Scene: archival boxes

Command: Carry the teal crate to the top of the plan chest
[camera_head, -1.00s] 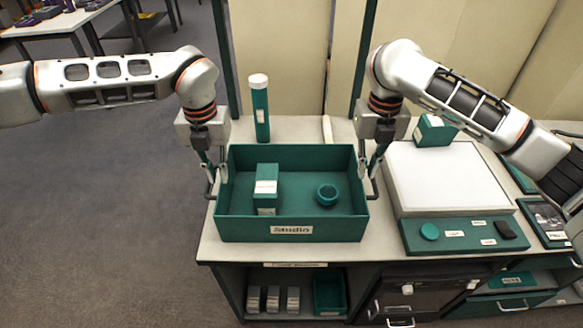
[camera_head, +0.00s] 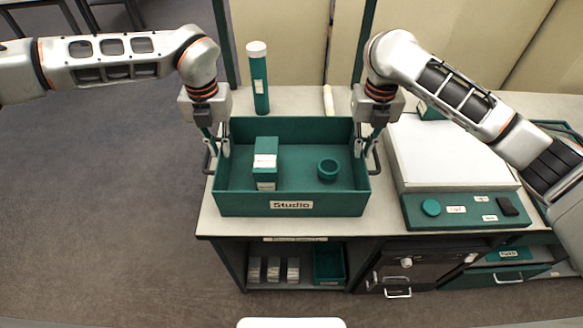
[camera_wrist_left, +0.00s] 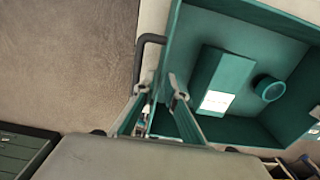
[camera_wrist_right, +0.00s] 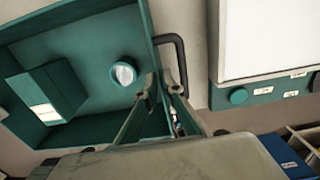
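The teal crate (camera_head: 290,204), labelled "Studio", sits on the pale worktop (camera_head: 222,226). It holds a teal box (camera_head: 265,160) with a white label and a small round teal pot (camera_head: 328,169). My left gripper (camera_head: 219,150) is open at the crate's left side wall, beside the dark handle (camera_wrist_left: 139,65). My right gripper (camera_head: 365,148) is open at the right side wall, beside the other handle (camera_wrist_right: 181,58). In both wrist views the fingers appear on either side of the wall; contact is unclear. I cannot clearly identify the plan chest.
A teal tube (camera_head: 259,80) with a white cap stands behind the crate. A flat white-topped device (camera_head: 450,160) stands close on the right. A shelf (camera_head: 290,286) under the worktop holds grey boxes and a small teal bin (camera_head: 329,264). Open floor (camera_head: 110,200) lies left.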

